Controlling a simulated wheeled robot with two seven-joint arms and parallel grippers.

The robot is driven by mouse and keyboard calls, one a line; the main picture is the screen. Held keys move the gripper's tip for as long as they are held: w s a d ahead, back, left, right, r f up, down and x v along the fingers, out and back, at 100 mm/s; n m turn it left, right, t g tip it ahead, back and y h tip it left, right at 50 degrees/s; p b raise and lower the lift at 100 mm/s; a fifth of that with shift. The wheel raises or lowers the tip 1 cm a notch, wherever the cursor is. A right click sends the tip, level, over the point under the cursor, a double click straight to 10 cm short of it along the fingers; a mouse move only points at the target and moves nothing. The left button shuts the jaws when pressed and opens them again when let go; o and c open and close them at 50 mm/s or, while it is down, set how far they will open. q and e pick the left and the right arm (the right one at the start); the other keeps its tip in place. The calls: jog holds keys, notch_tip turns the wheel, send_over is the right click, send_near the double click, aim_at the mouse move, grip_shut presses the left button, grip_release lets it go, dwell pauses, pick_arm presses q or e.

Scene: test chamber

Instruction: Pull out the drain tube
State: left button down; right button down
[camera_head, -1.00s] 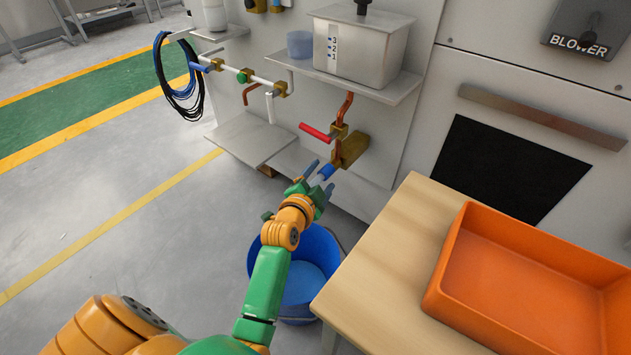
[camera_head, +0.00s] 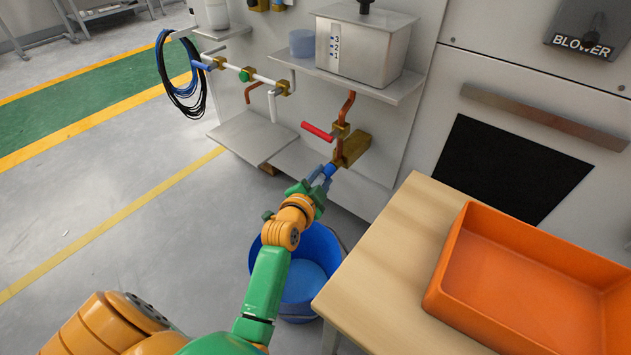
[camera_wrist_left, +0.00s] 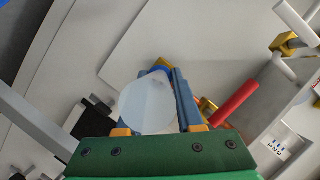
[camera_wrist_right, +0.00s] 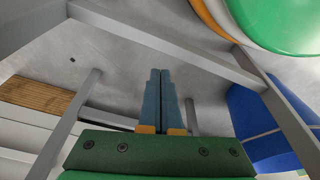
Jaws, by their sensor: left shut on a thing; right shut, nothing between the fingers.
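A blue bucket (camera_head: 318,244) stands on the floor beneath my left gripper. A wooden table (camera_head: 385,270) with an orange tray (camera_head: 460,318) is at the right. Open floor lies to the left.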

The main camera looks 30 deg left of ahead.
pick_arm(q)
jog(key=shift+s+r, duration=0.1)
jog(key=shift+s, duration=0.2)
pick_arm(e)
jog(key=shift+r, duration=0.3)
pick_arm(q)
jog(key=shift+s+a+p, duration=0.1)
jog(key=shift+s+p, duration=0.25)
jog(key=shift+p, duration=0.15)
pick_arm(e)
jog(key=shift+r, duration=0.25)
pick_arm(q)
jog(key=shift+s+a+p, duration=0.1)
jog(key=shift+s+p, duration=0.2)
jog(key=shift+s, duration=0.2)
pick_arm(e)
jog(key=shift+r, duration=0.3)
pick_arm(q)
jog(key=shift+s+a+p, duration=0.1)
jog(key=shift+s+p, duration=0.2)
jog(key=shift+s, duration=0.45)
pick_arm(e)
jog(key=shift+r, duration=0.35)
